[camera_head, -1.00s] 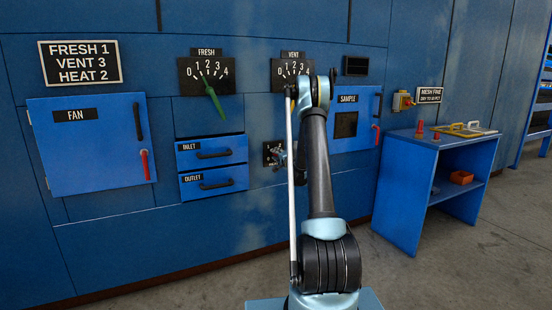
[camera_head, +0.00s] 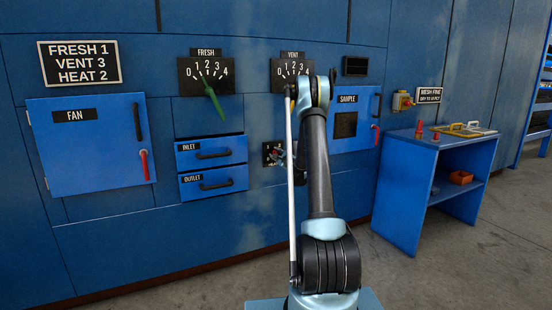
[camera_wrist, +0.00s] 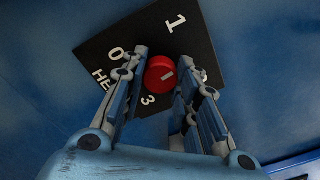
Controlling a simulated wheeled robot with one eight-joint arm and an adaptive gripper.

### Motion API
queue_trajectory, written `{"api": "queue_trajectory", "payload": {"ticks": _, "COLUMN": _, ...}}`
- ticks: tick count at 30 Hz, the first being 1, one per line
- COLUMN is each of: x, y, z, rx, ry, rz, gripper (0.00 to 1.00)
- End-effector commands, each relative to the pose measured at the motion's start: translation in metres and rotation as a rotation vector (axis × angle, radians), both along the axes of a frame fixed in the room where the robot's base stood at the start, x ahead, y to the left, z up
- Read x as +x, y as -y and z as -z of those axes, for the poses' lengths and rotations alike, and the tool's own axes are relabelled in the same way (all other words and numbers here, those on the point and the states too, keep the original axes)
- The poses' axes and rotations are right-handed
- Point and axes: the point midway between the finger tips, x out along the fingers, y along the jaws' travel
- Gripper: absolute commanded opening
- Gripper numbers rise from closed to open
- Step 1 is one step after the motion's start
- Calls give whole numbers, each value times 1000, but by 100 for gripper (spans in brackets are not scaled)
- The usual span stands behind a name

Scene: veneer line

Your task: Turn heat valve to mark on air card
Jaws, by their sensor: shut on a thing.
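The heat valve is a round red knob (camera_wrist: 159,74) on a tilted black dial plate (camera_wrist: 184,32) in the wrist view. The plate shows 0, 1, 3 and part of the word HEAT. A white mark beside the right finger is partly hidden. The knob's pale grey bar lies toward the right. My gripper (camera_wrist: 163,66) is shut on the knob, one finger on each side. In the head view the black plate (camera_head: 267,147) is mostly behind my arm. The air card (camera_head: 80,63) at upper left reads FRESH 1, VENT 3, HEAT 2.
The fresh dial (camera_head: 206,75) has a green lever, and the vent dial (camera_head: 277,75) is partly behind my arm. Handled drawers (camera_head: 190,158) are left of the heat plate. The fan door (camera_head: 80,150) and sample door (camera_head: 366,100) are shut. A blue table (camera_head: 425,142) stands right.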

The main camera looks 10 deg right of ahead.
Motion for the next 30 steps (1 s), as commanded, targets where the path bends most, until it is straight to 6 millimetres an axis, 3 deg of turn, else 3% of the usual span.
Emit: {"api": "queue_trajectory", "payload": {"ticks": 30, "x": -2, "y": 0, "z": 1, "rx": 859, "ry": -279, "rz": -1, "gripper": 4}}
